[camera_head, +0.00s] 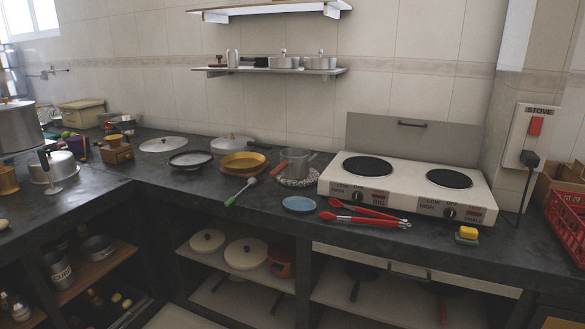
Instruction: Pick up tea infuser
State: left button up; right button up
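I cannot make out for certain which thing is the tea infuser. A small utensil with a green handle and a pale round head (240,191) lies on the dark counter, left of the blue plate (299,204). A wooden, box-shaped item with a brass-coloured top (116,151) stands on the counter near the corner. Neither of my grippers shows in the head view.
A two-burner stove (405,190) stands on the right counter, with red tongs (365,217) and a sponge (467,234) in front. A red crate (567,228) is far right.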

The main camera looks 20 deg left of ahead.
aim_at(252, 181)
jog(key=k, duration=0.65)
jog(key=u, duration=0.8)
jog(key=i, duration=2.3)
jog(key=z, duration=0.65)
